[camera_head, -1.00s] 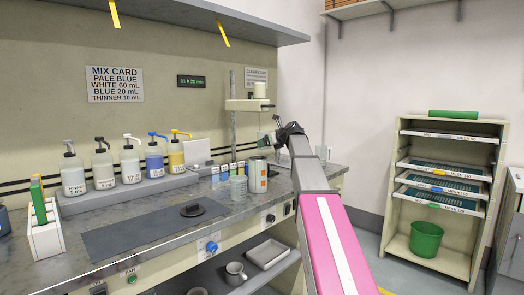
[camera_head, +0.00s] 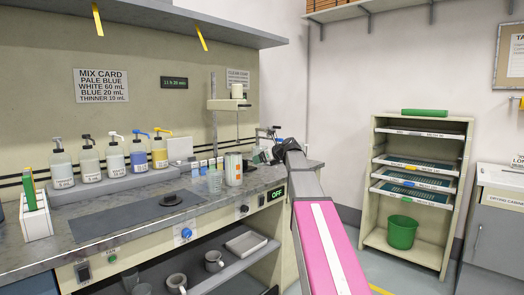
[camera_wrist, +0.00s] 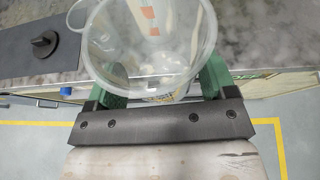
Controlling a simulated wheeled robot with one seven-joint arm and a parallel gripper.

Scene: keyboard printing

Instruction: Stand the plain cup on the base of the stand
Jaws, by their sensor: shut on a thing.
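My gripper (camera_wrist: 165,85) is shut on a clear, see-through cup (camera_wrist: 145,70), with a green finger on either side of it. The cup's open mouth faces the wrist camera, and a lip or handle shows at its left. In the head view my gripper (camera_head: 272,147) is above the right end of the bench, with the cup (camera_head: 258,155) small and partly hidden. The stand (camera_head: 214,125) is a thin upright post to the left of my gripper, with a pale bracket (camera_head: 222,104) holding a small white container. The stand's base is hard to make out behind the bench items.
Several pump bottles (camera_head: 115,155) line the back left. A dark mat (camera_head: 130,218) lies at the front. A drying rack (camera_head: 418,180) stands at the right.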

